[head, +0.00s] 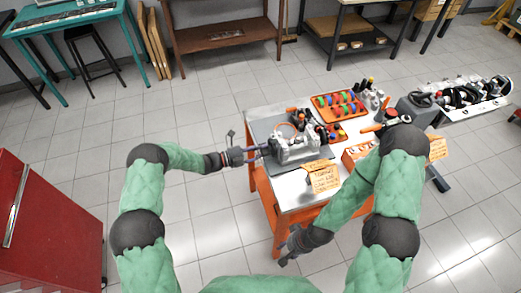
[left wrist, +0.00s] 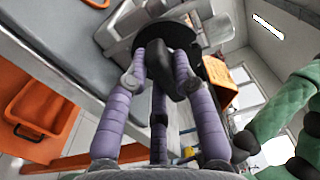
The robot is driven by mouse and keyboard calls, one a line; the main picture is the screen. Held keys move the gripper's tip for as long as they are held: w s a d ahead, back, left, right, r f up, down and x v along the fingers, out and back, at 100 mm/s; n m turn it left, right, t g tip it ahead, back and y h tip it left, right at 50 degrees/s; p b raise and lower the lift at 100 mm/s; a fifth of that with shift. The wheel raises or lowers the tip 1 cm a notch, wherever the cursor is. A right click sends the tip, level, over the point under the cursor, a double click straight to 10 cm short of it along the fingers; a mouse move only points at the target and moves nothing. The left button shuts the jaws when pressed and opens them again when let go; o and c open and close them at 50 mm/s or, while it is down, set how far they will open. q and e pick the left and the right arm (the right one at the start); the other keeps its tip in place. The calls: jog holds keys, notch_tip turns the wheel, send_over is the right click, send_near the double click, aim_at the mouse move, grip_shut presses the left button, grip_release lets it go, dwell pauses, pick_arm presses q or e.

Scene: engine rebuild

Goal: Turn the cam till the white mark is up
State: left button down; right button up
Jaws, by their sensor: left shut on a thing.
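A silvery engine (head: 297,147) sits on the workbench (head: 292,193). In the left wrist view, a black disc (left wrist: 212,75) with a dark knob-like piece (left wrist: 160,62) shows at the engine's side; I take this to be the cam end. My left gripper (head: 256,151) reaches it from the left. Its purple fingers (left wrist: 163,72) are shut around the dark piece. I cannot make out a white mark in either view. My right gripper (head: 289,246) hangs low before the bench's front edge, away from the engine; its fingers are too small to read.
An orange tray (head: 318,104) with coloured parts lies behind the engine. Paper cards (head: 321,178) stand at the bench front. Another engine assembly (head: 462,93) is at the right. A red cabinet (head: 48,235) stands at the left; the floor between is clear.

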dwell(0.3)
pick_arm(q)
jog(key=c, duration=1)
grip_release()
jog(key=v, duration=1.2)
